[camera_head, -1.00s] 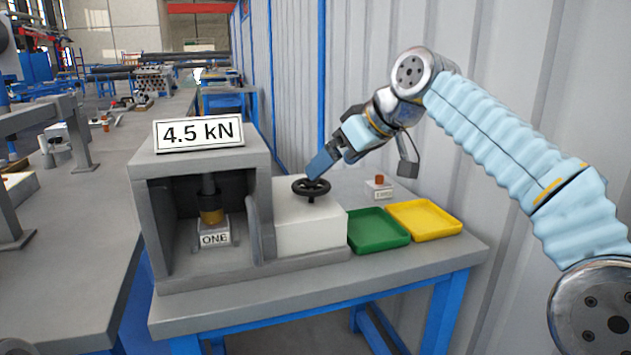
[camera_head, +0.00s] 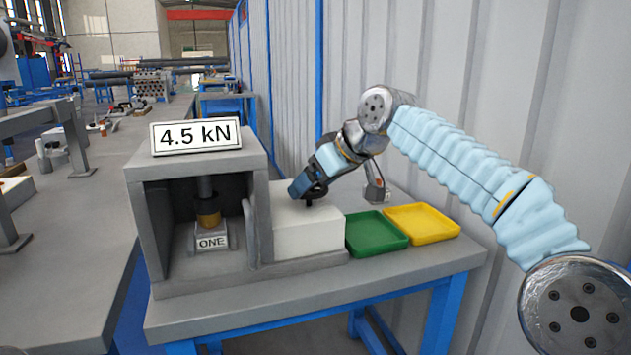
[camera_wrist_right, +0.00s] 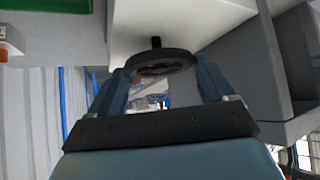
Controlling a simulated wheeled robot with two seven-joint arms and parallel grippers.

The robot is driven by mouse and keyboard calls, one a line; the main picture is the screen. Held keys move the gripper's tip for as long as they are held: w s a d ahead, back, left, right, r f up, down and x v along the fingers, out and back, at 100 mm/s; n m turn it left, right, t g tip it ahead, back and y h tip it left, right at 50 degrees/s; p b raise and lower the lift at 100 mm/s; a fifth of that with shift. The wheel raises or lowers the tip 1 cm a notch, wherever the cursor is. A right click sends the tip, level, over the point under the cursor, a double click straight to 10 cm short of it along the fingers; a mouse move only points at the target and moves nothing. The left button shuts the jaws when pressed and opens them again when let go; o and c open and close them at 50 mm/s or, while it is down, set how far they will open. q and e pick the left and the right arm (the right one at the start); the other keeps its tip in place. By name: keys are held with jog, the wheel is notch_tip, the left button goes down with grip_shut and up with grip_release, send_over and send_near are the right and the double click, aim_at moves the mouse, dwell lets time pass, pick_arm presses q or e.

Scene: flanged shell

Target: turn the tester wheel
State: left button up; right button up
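The tester (camera_head: 258,248) is a grey frame on the bench with a white housing (camera_head: 308,236) at its right side. The dark tester wheel (camera_head: 321,190) sits on a short stem above this housing and is partly hidden by my right gripper (camera_head: 300,190) in the head view. In the right wrist view, the wheel (camera_wrist_right: 160,66) shows between the two spread fingertips of my right gripper (camera_wrist_right: 160,72). I cannot tell whether the fingers touch its rim. A sign (camera_head: 196,136) on the tester reads 4.5 kN. My left gripper is out of view.
A block marked ONE (camera_head: 211,241) stands under the ram (camera_head: 207,206) inside the tester. A green tray (camera_head: 376,234) and a yellow tray (camera_head: 422,221) lie to the right of the housing. A corrugated wall (camera_head: 290,100) rises close behind the bench.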

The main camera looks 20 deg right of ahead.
jog(key=shift+c, duration=0.5)
jog(key=shift+d+r+n+y+p, duration=0.25)
jog(key=shift+n+p, duration=0.25)
jog(key=shift+p, duration=0.3)
jog(key=shift+w+a+f+n+g+y+p, duration=0.1)
jog(key=shift+f+n+g+y+p, duration=0.05)
jog(key=shift+n+g+y+p, duration=0.3)
jog(key=shift+f, duration=0.1)
jog(key=o, duration=0.9)
jog(key=p+v, duration=0.1)
jog(key=v, duration=1.3)
jog(key=shift+a, duration=0.15)
